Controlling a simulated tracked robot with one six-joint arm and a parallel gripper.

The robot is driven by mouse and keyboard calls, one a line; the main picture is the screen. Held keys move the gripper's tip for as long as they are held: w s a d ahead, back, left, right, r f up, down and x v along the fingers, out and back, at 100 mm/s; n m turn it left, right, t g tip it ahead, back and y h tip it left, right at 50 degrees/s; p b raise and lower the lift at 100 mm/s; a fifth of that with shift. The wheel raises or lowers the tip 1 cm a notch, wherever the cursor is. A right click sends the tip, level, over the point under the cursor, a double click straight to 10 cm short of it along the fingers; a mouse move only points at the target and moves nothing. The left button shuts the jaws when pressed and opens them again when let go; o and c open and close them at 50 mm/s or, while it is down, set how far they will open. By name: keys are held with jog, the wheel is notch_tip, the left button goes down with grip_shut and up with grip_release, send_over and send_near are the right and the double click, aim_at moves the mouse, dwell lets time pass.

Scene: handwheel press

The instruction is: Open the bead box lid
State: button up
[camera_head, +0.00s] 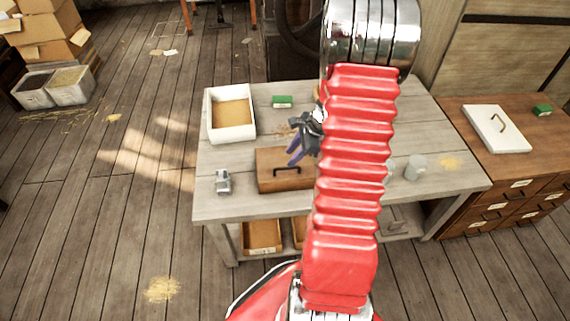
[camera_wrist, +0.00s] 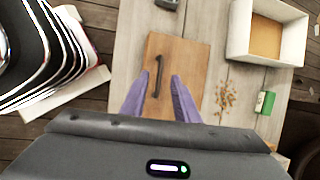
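A brown wooden box with a flat lid (camera_head: 270,168) sits on the grey table; its lid is down and has a dark bar handle (camera_head: 288,171). My arm hides the box's right end in the head view. In the wrist view the lid (camera_wrist: 188,62) fills the middle, with the handle (camera_wrist: 158,78) running along it. My gripper (camera_head: 296,158) has purple fingers and is above the lid. In the wrist view the gripper (camera_wrist: 160,80) is open and empty, with the handle between the fingers in the picture. I cannot tell the height gap; no contact shows.
A white open box (camera_head: 210,122) with tan contents stands at the table's back left. A green block (camera_head: 282,101), scattered bits (camera_wrist: 226,97), a small grey metal object (camera_head: 223,181) and a pale cup (camera_head: 415,167) are also on the table. A white lid (camera_head: 497,128) lies on the right cabinet.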

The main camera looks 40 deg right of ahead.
aim_at(281, 168)
jog(key=x, duration=0.7)
jog(key=shift+w+a+f, duration=0.1)
jog(key=shift+f, duration=0.2)
jog(key=shift+c, duration=0.5)
grip_shut()
jog(key=shift+d, duration=0.2)
jog(key=shift+a, duration=0.15)
